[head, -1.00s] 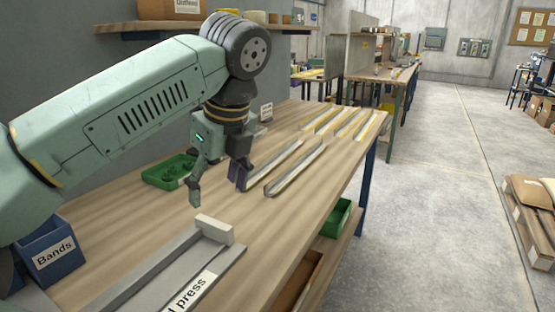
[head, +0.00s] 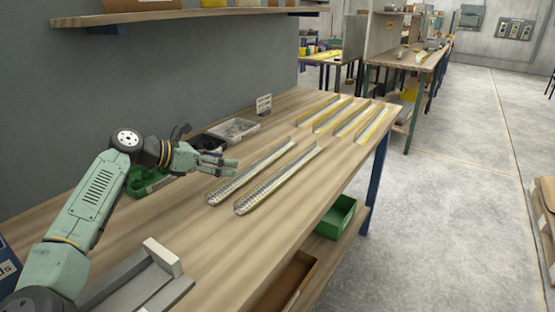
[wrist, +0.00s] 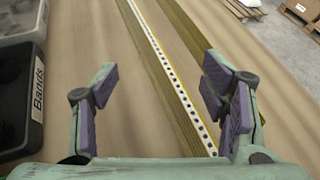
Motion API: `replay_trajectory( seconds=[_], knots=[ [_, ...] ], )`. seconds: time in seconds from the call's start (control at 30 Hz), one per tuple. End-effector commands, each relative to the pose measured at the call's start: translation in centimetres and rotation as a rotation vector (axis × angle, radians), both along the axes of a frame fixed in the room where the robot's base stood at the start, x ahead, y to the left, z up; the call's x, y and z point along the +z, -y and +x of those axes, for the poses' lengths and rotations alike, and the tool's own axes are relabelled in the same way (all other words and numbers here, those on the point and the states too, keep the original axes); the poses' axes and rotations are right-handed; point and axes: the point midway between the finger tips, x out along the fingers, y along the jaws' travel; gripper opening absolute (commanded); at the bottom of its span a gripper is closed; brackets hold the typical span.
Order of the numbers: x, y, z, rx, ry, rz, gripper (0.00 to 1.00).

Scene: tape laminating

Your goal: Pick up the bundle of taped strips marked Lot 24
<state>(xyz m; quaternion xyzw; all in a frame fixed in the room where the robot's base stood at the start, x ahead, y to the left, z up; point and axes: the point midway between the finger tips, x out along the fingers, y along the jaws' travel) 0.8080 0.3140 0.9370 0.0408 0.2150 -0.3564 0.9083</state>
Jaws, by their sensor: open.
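Two long, narrow bundles of strips with pale tops and yellow edges lie side by side on the bench: a left one (head: 248,173) and a right one (head: 280,178). No Lot 24 marking is legible on either. My gripper (head: 233,164) is open and empty, by the left bundle in the head view. In the wrist view my gripper (wrist: 160,85) has its fingers apart, with a dotted, yellow-edged bundle (wrist: 168,70) running between them. A second, olive-sided bundle (wrist: 190,25) runs to its right, partly behind the right finger. The height above the bundles is unclear.
Several similar strips (head: 345,118) lie farther back. A small card (head: 264,104) stands near the wall. Bins, one green (head: 145,180) and one grey (head: 233,129), sit left of the bundles. A grey press fixture (head: 140,283) is in front. Bare bench (head: 240,245) lies near the front edge.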

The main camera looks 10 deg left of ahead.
Motion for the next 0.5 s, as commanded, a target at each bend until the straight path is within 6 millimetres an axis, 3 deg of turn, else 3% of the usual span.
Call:
replay_trajectory(
  seconds=[0.2, 0.5],
  knots=[
    [-0.8, -1.7, 0.4, 0.009, 0.081, 0.030, 0.67],
    [-2.3, 0.9, 3.2, 0.004, 0.083, 0.031, 0.67]
  ],
)
